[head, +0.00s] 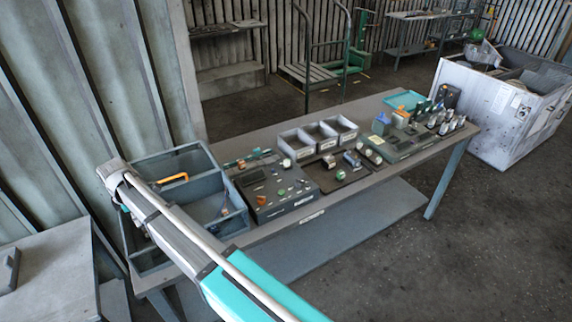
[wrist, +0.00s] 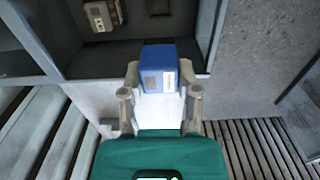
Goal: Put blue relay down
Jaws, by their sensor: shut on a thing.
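The blue relay (wrist: 157,57), a blue block with a white lower part and a small pale label, is between the fingertips of my gripper (wrist: 159,76) in the wrist view. The gripper is shut on it. The relay shows in front of the near edge of a grey-blue compartment; I cannot tell its height above it. In the head view my arm reaches to the grey-blue divided box (head: 226,228) at the table's left end. My gripper and the relay are hidden behind the arm there.
A beige part (wrist: 98,16) lies in the compartment. An orange-handled item (head: 173,178) is at the box's back. A control panel (head: 275,188) stands right of the box, then grey bins (head: 297,146) and a rack with several parts (head: 402,144). Bare floor is in front.

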